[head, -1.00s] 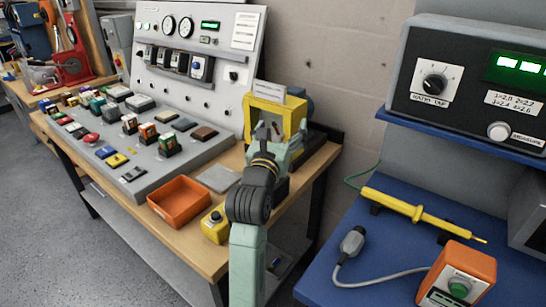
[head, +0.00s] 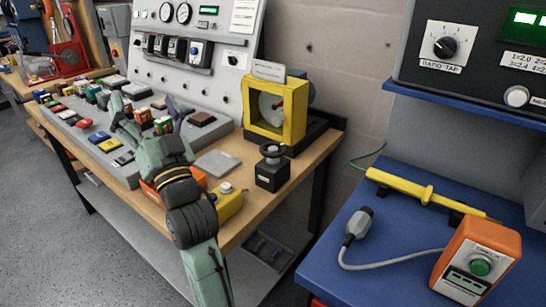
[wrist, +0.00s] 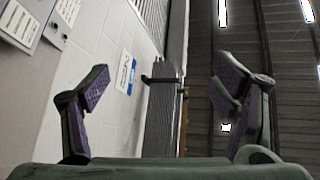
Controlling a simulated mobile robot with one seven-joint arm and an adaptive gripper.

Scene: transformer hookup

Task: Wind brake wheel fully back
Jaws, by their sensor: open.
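That view shows wall and ceiling, not the handwheel. The wheel's turn position cannot be told.
A yellow button box (head: 229,203) and an orange tray (head: 152,190), partly hidden by my arm, are on the bench. The grey console (head: 75,125) carries many small blocks. A blue shelf (head: 385,240) at right holds a yellow probe (head: 425,192) and orange box (head: 478,262).

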